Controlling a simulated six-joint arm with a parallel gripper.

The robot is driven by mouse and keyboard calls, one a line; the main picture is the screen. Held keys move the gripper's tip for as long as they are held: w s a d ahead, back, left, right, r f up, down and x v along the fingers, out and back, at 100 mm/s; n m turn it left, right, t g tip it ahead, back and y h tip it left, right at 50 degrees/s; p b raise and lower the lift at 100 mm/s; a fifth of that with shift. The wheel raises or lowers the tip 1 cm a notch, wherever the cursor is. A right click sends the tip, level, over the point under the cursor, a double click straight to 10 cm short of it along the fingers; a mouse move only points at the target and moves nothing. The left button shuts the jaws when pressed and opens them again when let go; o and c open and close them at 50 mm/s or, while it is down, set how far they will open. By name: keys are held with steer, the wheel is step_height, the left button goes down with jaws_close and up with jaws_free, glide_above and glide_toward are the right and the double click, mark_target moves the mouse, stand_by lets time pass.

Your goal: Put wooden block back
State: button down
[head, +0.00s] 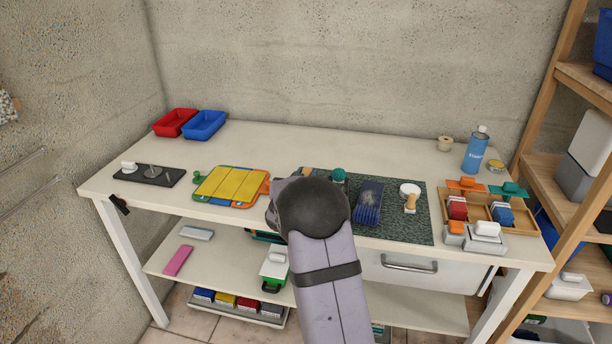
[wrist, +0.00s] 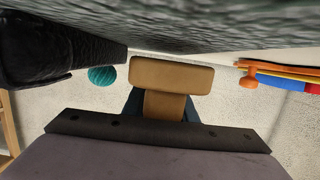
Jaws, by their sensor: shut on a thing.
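A tan wooden block (wrist: 171,76) is in the middle of the wrist view, with a narrower tan part (wrist: 165,105) between the fingers. My gripper (wrist: 163,106) is shut on it, with dark fingers showing at both sides of the narrow part. The block is close to the dark speckled mat (wrist: 200,38); I cannot tell whether it touches. In the head view my arm hides the gripper and most of the block. A small tan patch (head: 307,171) behind the arm may be the block. The mat (head: 415,228) lies on the bench.
On the mat are a teal ball-shaped thing (head: 338,174), a dark blue item (head: 368,204) and a white-topped wooden piece (head: 410,195). A yellow panel with coloured edges (head: 230,186) lies to the left. A wooden tray (head: 530,216) stands right. The bench's back middle is clear.

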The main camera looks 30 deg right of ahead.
steer(key=shift+f+b, duration=0.45)
steer(key=shift+f, duration=0.1)
steer(key=c, duration=1.4)
jaws_free()
steer(key=shift+o, duration=0.2)
steer(key=shift+f, duration=0.1)
steer(key=shift+b+v, duration=0.35)
steer(key=shift+v, duration=3.3)
